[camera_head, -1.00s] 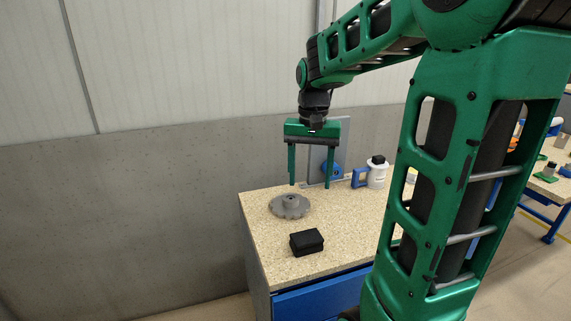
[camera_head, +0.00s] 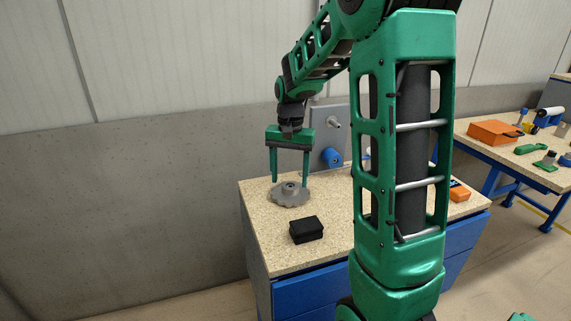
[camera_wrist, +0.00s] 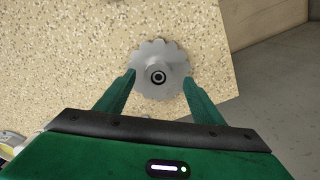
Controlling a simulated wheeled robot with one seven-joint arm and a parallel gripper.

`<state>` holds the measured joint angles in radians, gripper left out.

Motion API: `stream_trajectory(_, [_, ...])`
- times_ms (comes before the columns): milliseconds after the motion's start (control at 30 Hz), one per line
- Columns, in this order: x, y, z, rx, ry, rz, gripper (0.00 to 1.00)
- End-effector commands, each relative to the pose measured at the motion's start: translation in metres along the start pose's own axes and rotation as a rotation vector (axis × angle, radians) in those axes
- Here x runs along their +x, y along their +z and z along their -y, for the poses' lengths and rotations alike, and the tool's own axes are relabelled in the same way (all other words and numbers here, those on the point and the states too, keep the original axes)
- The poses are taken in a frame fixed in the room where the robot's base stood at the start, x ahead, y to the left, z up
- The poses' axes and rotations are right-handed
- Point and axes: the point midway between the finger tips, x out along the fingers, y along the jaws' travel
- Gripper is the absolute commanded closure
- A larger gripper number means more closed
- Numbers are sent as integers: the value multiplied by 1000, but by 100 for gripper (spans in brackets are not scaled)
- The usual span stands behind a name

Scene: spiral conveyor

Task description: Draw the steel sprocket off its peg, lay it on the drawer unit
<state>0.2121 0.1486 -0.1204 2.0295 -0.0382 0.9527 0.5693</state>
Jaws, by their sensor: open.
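The steel sprocket (camera_head: 291,196) is a grey toothed disc with a raised hub. It lies flat on the speckled top of the drawer unit (camera_head: 255,205), near the left end and off any peg. My gripper (camera_head: 290,184) points down over it, open, with one finger on each side of the hub. In the wrist view the sprocket (camera_wrist: 160,72) sits centred between the open fingers (camera_wrist: 158,82). I cannot tell whether the fingertips touch it. A grey panel at the back carries a bare pale peg (camera_head: 333,122) and a blue round part (camera_head: 331,158).
A black box (camera_head: 306,229) stands in front of the sprocket. An orange item (camera_head: 459,192) sits at the unit's right end. A blue-framed bench with an orange case (camera_head: 494,132) and tools stands at right. A concrete wall is behind. My arm hides the unit's middle.

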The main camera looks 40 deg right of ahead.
Motion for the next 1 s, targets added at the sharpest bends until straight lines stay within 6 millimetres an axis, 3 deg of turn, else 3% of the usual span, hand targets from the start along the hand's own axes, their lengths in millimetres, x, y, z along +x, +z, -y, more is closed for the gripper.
stream_trajectory(200, [20,0,0,0,0,0,38])
stream_trajectory(567, [24,0,0,0,0,0,38])
stream_trajectory(833, [24,0,0,-1,-1,0,97])
stream_trajectory(867, [24,0,0,-1,-1,-1,68])
stream_trajectory(1000, [24,0,1,-2,-1,-1,96])
